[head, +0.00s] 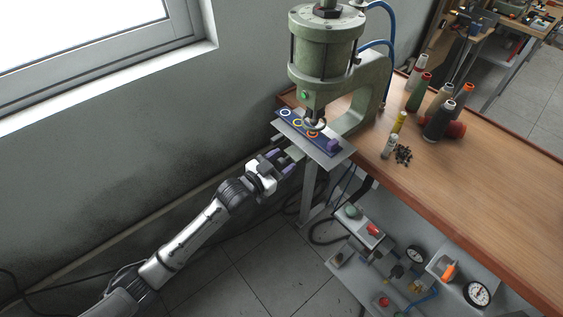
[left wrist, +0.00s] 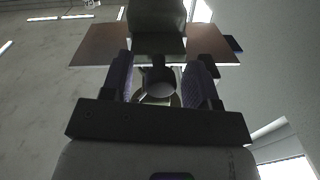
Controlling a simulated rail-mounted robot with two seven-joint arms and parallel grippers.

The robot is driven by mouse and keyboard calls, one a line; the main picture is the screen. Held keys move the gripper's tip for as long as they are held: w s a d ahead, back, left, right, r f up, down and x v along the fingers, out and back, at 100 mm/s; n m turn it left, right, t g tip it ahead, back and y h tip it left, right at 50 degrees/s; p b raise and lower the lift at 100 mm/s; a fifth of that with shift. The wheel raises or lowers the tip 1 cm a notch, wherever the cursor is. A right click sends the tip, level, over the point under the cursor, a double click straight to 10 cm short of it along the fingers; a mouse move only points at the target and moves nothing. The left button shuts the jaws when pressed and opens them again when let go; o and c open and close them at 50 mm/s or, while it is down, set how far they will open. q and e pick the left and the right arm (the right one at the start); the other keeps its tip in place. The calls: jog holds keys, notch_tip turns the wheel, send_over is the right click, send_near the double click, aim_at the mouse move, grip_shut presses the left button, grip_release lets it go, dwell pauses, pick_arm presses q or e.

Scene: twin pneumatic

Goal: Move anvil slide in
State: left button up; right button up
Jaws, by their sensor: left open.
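The anvil slide (head: 307,131) is a dark blue strip with several coloured rings and a purple knob (head: 333,146) at its right end. It lies on a grey metal plate (head: 340,157) under the head of the green pneumatic press (head: 325,45). My left gripper (head: 282,158) is open and empty, to the lower left of the plate and apart from the knob. In the left wrist view its two purple-padded fingers (left wrist: 160,85) stand apart, with a dark post and round part seen between them. My right gripper does not show.
The wooden bench (head: 470,175) holds several thread spools (head: 438,120), small bottles and a pile of dark bits (head: 403,155). Below it, a grey shelf carries gauges (head: 477,293) and valves. A wall and window stand at the left. Open floor lies below my left arm.

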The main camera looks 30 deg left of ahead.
pick_arm(q)
jog(key=shift+s, duration=0.1)
jog(key=shift+s+a, duration=0.15)
jog(key=p+v, duration=0.2)
jog(key=v, duration=1.1)
jog(key=shift+s, duration=0.15)
